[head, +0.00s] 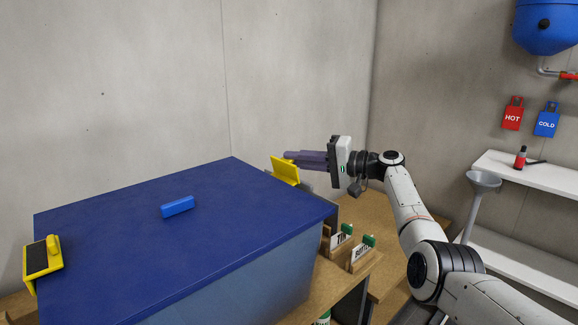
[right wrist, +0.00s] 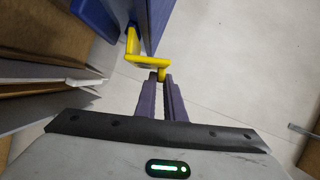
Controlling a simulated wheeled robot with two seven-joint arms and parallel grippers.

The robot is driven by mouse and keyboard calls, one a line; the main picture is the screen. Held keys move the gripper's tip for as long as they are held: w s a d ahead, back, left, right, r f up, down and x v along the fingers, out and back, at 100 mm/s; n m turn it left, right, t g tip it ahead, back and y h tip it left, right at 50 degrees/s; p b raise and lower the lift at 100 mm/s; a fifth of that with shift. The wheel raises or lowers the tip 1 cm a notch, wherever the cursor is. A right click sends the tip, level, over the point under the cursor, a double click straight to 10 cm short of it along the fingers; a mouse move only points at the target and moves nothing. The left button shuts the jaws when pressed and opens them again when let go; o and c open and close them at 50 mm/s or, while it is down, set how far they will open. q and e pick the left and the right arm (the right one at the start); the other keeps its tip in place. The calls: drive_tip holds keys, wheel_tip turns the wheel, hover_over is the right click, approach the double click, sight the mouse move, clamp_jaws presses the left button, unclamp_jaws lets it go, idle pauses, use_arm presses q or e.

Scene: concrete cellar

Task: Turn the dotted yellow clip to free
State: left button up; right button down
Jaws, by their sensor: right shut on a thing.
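A yellow clip (head: 285,171) sits at the far right edge of a box's blue lid (head: 120,230). It also shows in the right wrist view as a bent yellow piece (right wrist: 148,60) beside the blue side. My right gripper (head: 289,158) is shut on this clip's end, its purple fingers reaching in from the right. A second yellow clip (head: 42,258) with a dark face is at the lid's left end, away from the gripper. I cannot make out dots on the held clip, whose face is mostly turned away. My left gripper is not in view.
A blue handle (head: 178,206) stands on the lid. Wooden holders with white cards (head: 362,252) and green-topped items are close to the box's right side. A funnel (head: 483,181) and white shelves (head: 530,175) are at right. Concrete wall stands behind; the air above the lid is clear.

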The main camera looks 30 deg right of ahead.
drive_tip(key=shift+d+f+m+b, duration=0.15)
drive_tip(key=shift+f+m+b, duration=0.25)
drive_tip(key=shift+m, duration=0.1)
drive_tip(key=c, duration=2)
unclamp_jaws()
drive_tip(key=shift+o, duration=0.8)
drive_tip(key=shift+r, duration=0.1)
drive_tip(key=f+v, duration=0.1)
drive_tip(key=v, duration=0.9)
drive_tip(key=shift+d+r, duration=0.2)
drive_tip(key=shift+r, duration=0.15)
